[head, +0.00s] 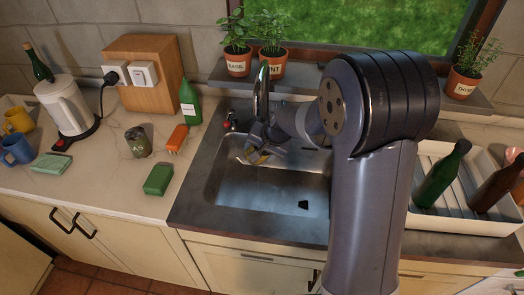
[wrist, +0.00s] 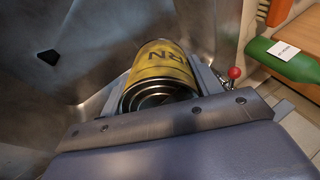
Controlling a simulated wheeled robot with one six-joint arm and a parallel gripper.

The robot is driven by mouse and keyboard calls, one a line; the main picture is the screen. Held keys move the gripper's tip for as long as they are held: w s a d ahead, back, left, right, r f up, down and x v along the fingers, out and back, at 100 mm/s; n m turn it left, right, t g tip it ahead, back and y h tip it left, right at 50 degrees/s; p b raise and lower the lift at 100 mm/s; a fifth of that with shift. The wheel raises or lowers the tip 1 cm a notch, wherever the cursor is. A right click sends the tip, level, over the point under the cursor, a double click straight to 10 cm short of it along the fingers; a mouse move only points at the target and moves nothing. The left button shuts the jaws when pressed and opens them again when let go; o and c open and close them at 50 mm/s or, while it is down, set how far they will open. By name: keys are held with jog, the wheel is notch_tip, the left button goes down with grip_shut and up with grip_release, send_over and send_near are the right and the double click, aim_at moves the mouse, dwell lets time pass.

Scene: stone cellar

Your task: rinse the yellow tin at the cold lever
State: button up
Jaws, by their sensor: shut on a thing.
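The yellow tin (wrist: 165,62) is between the fingers of my gripper (wrist: 163,88) in the wrist view, with its ringed end toward the camera and "RN" readable upside down. In the head view my gripper (head: 263,147) is over the back left of the sink (head: 262,205), below the tap (head: 261,92). Only a small bit of the tin (head: 257,157) shows there. A red-knobbed lever (head: 235,114) stands left of the tap; its red knob (wrist: 234,72) also shows in the wrist view. No cold lever is visible; my arm hides the area right of the tap. I see no running water.
A small dark patch (head: 303,205) lies on the sink floor. A green bottle (head: 189,102), an orange brush (head: 177,139), a green sponge (head: 158,179) and a dark can (head: 138,141) stand left of the sink. A white rack (head: 470,222) with bottles is at right.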

jog(key=shift+w+d, duration=0.1)
jog(key=shift+d, duration=0.05)
dwell(0.4)
jog(key=shift+w+d, duration=0.3)
jog(key=shift+d, duration=0.05)
jog(key=shift+s+a, duration=0.1)
jog(key=shift+s+a+b, duration=0.3)
jog(key=shift+a, duration=0.1)
jog(key=shift+w+d, duration=0.1)
dwell(0.3)
jog(key=shift+w+d, duration=0.3)
jog(key=shift+d, duration=0.1)
jog(key=shift+b, duration=0.3)
jog(key=s+d+b, duration=0.3)
jog(key=s+d, duration=0.2)
jog(key=s, duration=0.1)
jog(key=shift+s, duration=0.15)
dwell(0.3)
